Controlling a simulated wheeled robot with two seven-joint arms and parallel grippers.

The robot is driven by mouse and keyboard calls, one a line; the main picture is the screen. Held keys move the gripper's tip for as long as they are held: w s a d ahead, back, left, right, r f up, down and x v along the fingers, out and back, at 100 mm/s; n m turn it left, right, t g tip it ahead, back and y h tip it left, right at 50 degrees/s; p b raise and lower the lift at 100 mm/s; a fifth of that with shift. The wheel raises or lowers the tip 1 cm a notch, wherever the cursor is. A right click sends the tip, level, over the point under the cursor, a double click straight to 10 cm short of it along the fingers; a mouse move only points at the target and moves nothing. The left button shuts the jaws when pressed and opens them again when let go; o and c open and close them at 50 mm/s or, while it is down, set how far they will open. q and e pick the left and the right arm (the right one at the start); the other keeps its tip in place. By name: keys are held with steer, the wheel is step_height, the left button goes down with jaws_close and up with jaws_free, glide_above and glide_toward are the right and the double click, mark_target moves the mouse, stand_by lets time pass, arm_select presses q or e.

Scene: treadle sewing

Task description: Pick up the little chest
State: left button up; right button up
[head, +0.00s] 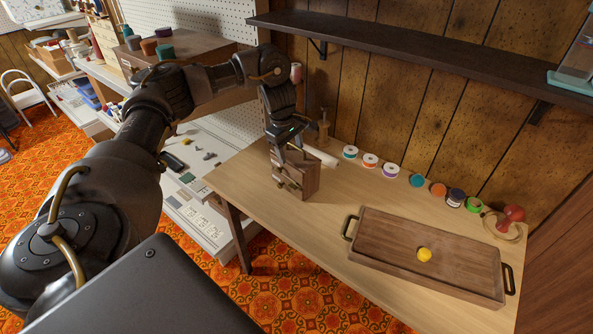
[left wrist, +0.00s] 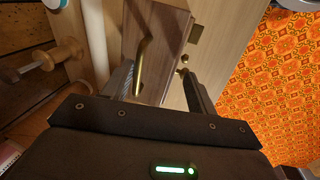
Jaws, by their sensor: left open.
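The little chest (head: 298,172) is a small brown wooden box with drawer knobs, standing on the left end of the light wooden table. It also fills the top middle of the left wrist view (left wrist: 170,30), where a brass handle (left wrist: 140,65) shows on it. My left gripper (head: 279,158) is open, pointing down at the top of the chest. In the left wrist view its two fingers (left wrist: 160,88) stand apart, with the brass handle between them. I cannot tell whether they touch the chest. My right gripper is not in view.
A wooden tray (head: 375,226) holding a yellow item (head: 424,255) lies on the right of the table (head: 330,212). Several thread spools line the wall behind. A white roll (head: 321,156) and a wooden spool stand (head: 323,126) are close behind the chest. A dark shelf (head: 400,45) hangs above.

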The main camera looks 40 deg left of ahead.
arm_select(q)
steer(key=shift+w+f, duration=0.25)
steer(key=shift+f, duration=0.8)
steer(key=shift+s+r, duration=0.1)
jaws_close()
